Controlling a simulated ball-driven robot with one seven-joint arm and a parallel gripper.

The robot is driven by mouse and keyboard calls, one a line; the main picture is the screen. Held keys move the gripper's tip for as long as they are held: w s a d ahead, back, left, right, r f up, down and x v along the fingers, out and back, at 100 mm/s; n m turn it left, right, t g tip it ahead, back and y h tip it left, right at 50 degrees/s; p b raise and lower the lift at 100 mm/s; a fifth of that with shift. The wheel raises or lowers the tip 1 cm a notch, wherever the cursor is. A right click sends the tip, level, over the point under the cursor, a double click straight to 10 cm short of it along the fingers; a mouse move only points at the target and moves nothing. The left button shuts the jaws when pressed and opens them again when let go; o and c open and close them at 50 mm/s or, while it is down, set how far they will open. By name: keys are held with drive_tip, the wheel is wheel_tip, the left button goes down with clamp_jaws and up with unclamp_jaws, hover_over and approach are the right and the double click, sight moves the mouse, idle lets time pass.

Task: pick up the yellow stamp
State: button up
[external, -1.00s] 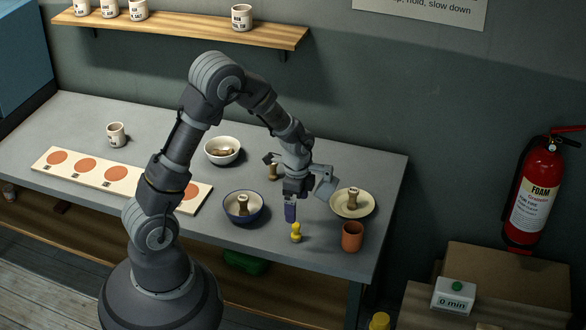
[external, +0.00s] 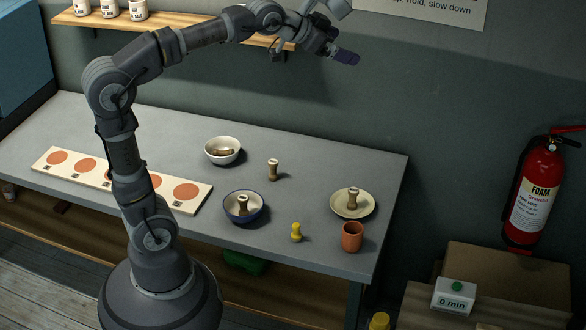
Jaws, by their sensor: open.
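The yellow stamp (external: 296,232) stands upright on the grey table near its front edge, between the blue-rimmed bowl and the terracotta cup. Nothing touches it. My gripper (external: 345,42) is high above the back of the table, in front of the wall, far up and to the right of the stamp in the picture. It is open. I see nothing held in it, though the fingers are partly hidden by their angle.
A terracotta cup (external: 352,237) stands right of the stamp. A blue-rimmed bowl (external: 229,217), a cream plate (external: 365,207) and a white bowl (external: 210,152) hold brown stamps. Another brown stamp (external: 273,169) stands on the table. A wall shelf (external: 190,28) is behind my arm.

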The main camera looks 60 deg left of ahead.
drive_tip(key=s+r+t, duration=0.1)
drive_tip(key=s+r, duration=0.1)
drive_tip(key=r, duration=0.2)
drive_tip(key=s+d+r+n+t, duration=0.1)
drive_tip(key=s+r, duration=0.2)
drive_tip(key=r, duration=0.1)
drive_tip(key=s+d+r+n+t+b, duration=0.1)
drive_tip(key=s+r, duration=0.1)
drive_tip(key=r, duration=0.2)
drive_tip(key=shift+s, duration=0.15)
drive_tip(key=c, duration=0.5)
drive_tip(key=shift+r, duration=0.1)
drive_tip(key=shift+c, duration=1.1)
